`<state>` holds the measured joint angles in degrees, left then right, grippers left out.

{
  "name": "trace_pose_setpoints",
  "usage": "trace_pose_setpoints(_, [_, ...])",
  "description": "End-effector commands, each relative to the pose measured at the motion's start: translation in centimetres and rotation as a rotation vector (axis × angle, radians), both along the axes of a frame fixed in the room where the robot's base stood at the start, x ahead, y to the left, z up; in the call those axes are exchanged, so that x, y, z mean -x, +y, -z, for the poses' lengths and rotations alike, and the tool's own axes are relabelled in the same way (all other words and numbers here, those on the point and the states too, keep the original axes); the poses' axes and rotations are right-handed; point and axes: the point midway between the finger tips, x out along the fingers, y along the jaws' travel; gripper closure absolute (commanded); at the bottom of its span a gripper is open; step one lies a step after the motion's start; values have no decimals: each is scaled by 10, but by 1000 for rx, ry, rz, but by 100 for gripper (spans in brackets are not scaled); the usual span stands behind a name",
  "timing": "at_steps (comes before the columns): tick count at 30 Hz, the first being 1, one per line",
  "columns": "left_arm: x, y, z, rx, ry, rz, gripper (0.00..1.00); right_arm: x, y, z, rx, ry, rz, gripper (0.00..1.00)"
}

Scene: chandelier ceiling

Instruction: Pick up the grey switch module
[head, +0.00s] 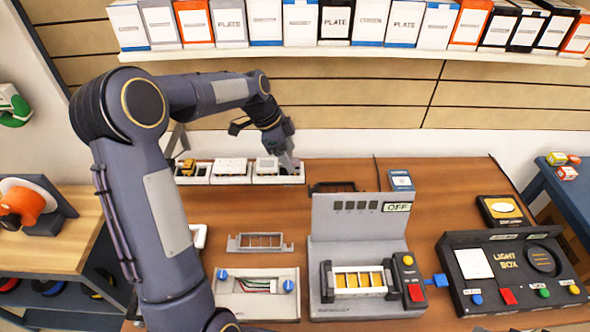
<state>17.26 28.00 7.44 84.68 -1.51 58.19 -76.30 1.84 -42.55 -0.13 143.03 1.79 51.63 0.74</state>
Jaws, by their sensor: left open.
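A row of white bins (229,180) stands at the back of the wooden table. A pale grey block (266,164), which looks like the grey switch module, sits in the right bin. A wider whitish piece (230,165) is in the middle bin, and a yellow piece (188,166) is in the left bin. My left gripper (287,163) points down at the right bin, just right of the grey block. It is open; its fingers are small here, and I cannot tell whether they touch the block. My right gripper is out of view.
A grey test stand (360,222) with an OFF sign and a black light box (512,262) occupy the right. A grey frame (259,243) and a wired box (257,294) lie in front of the bins. A shelf (350,54) of boxes hangs above.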

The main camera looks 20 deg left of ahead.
Motion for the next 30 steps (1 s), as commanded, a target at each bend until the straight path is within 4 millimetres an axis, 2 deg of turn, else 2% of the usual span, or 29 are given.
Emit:
trace_pose_setpoints(1, [-2, -3, 13, 1, 1, 2, 33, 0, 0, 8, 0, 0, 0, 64])
trace_pose_setpoints(4, [-4, -8, 26, 1, 2, 1, 33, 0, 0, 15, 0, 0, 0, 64])
trace_pose_setpoints(12, [-5, -10, 27, 0, 0, -1, 33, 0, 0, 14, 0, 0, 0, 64])
trace_pose_setpoints(23, [-5, -10, 27, 0, 1, -2, 80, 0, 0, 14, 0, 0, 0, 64])
trace_pose_setpoints(30, [-5, -10, 26, 0, 0, -2, 81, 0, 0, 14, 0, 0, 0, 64])
